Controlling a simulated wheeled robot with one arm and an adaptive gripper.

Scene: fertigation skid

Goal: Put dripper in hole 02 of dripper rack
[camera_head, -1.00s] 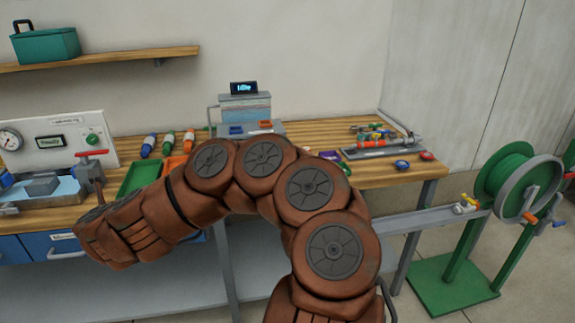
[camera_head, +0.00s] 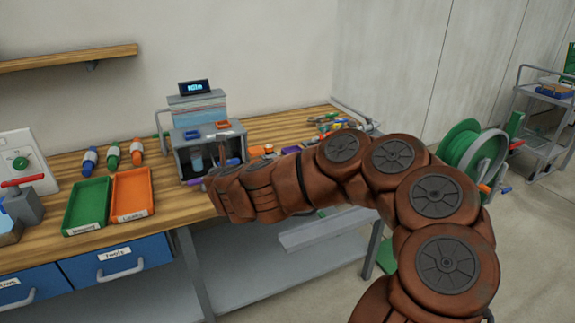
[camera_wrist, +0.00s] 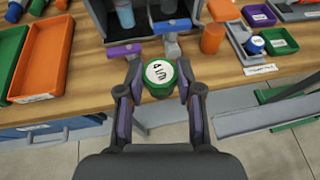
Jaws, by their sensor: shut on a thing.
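My gripper (camera_wrist: 159,85) is shut on a round green dripper (camera_wrist: 151,89) with a white, marked top. The dripper sits between the fingertips, above the bench's front edge in the wrist view. A grey holder (camera_wrist: 236,36) with a small label is at the right of the wrist view, with a blue round piece beside or in it. It may be the dripper rack; the label is too small to read, and I cannot make out hole 02. In the head view my arm hides the fingertips and the dripper.
A grey open-fronted box (camera_head: 178,152) with a display stands at the back of the bench. Green (camera_head: 88,204) and orange (camera_head: 131,194) trays lie to the left. Purple (camera_wrist: 125,51) and blue (camera_wrist: 172,26) handled parts lie close beyond the dripper. A green reel (camera_head: 462,150) stands at right.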

